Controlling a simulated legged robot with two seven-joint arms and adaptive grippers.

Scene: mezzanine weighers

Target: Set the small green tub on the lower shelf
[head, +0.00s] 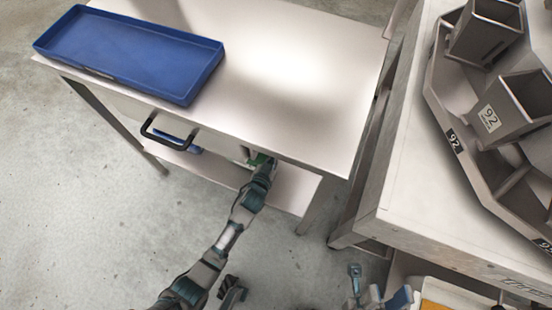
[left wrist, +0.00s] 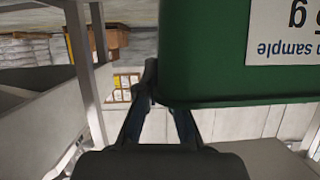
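The small green tub (left wrist: 205,55) fills the upper right of the left wrist view, with a white label (left wrist: 283,32) that reads upside down there. My left gripper (left wrist: 160,98) is at the tub's near edge, with its fingers closed on that edge; the far part of the grip is hidden. In the head view only a bit of the green tub (head: 258,159) shows below the tabletop edge, at the end of my left arm. The lower shelf (head: 292,190) shows under the table, around my left arm. My right gripper (head: 375,294) is low in the head view; its fingers are unclear.
The table top (head: 280,75) overhangs the lower shelf, and a blue tray (head: 130,50) lies on it. A drawer with a black handle (head: 165,138) is at the front. A blue item (head: 182,146) is below the handle. A multihead weigher (head: 470,130) stands on the right bench (head: 405,190).

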